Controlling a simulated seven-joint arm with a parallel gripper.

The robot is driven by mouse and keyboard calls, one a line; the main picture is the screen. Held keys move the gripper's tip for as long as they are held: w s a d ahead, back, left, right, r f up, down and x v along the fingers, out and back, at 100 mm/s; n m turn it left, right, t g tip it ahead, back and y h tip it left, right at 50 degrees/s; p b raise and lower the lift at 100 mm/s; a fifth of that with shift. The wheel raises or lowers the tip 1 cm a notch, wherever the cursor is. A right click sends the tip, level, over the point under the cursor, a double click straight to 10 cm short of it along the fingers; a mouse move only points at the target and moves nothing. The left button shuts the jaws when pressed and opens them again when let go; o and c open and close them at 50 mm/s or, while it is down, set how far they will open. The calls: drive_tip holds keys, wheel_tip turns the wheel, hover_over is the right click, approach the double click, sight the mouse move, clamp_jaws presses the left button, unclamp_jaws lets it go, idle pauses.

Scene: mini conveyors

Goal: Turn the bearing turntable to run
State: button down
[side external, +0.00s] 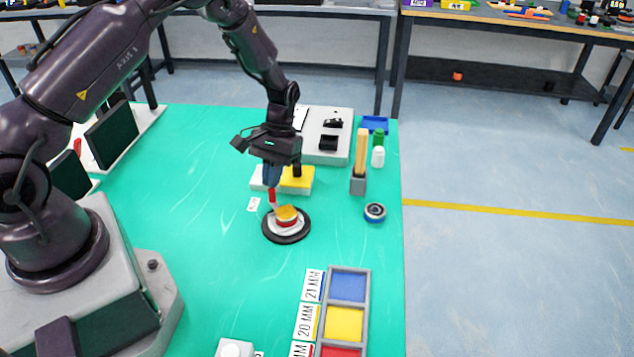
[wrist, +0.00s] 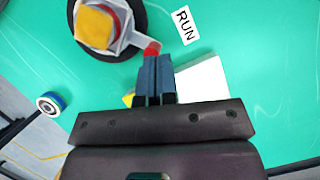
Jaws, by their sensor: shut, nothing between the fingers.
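The bearing turntable is a black disc (side external: 287,237) on the green mat, with a pale body, a red band and a yellow top. In the wrist view the turntable (wrist: 137,12) is at upper left. A pale arm with a red tip (wrist: 152,48) sticks out from it towards my gripper. The white RUN label (wrist: 186,26) lies on the mat, to the right of the red tip in the wrist view. It is left of the tip in the side view (side external: 254,204). My gripper (wrist: 156,58) is shut and empty, its blue fingertips right at the red tip; contact is unclear.
A white and yellow block (side external: 298,181) stands behind the turntable. A grey holder with wooden sticks (side external: 360,160) and a blue-ringed bearing (side external: 375,212) are to the right. A compartment tray (side external: 328,300) is in front. The mat's left-middle is clear.

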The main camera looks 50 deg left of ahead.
sight(282, 179)
drive_tip(key=shift+s+a+n+t+h, duration=0.1)
drive_tip(key=shift+s+n+t+h, duration=0.25)
drive_tip(key=shift+s+n, duration=0.8)
idle(3.2)
drive_tip(key=shift+w, duration=0.3)
idle(0.4)
drive_tip(key=w+a, duration=0.1)
drive_tip(key=w, duration=0.1)
drive_tip(key=w+a, duration=0.1)
drive_tip(key=shift+w, duration=0.35)
drive_tip(key=w+a+r+m, duration=0.1)
drive_tip(key=w+r+m, duration=0.1)
drive_tip(key=w+r, duration=0.5)
drive_tip(key=s+f, duration=0.2)
drive_tip(key=s+d+f, duration=0.1)
drive_tip(key=f, duration=0.2)
drive_tip(key=s+f, duration=0.2)
drive_tip(key=shift+s+d+f, duration=0.15)
drive_tip(key=shift+s+d, duration=0.05)
drive_tip(key=shift+s, duration=0.15)
drive_tip(key=shift+s+d, duration=0.5)
drive_tip(key=shift+s, duration=0.4)
drive_tip(key=shift+s+d, duration=0.4)
drive_tip(key=shift+s, duration=0.4)
